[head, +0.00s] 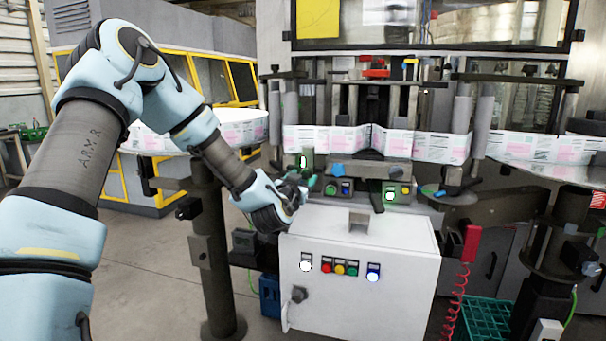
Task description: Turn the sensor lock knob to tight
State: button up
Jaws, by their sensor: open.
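My gripper (305,186) is at the end of my blue and grey arm, left of the middle, above the back left of the white control box. It is small in view and partly hidden by my wrist; it is open, and I see nothing held in it. Just to its right are small sensor units with a blue star-shaped knob (337,170) and a teal knob (330,190). Another blue knob (431,190) is farther right. I cannot tell which is the sensor lock knob, nor how tight any is. Contact with my gripper cannot be made out.
The white control box (350,238) with coloured buttons stands below my gripper. A label web (440,147) runs across the machine behind. A dark post (212,250) stands left of the box. A red handset (470,244) with a coiled cord hangs at right. Open floor lies at lower left.

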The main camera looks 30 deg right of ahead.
jog(key=shift+w+d, duration=0.2)
jog(key=shift+d, duration=0.05)
grip_shut()
dwell(0.4)
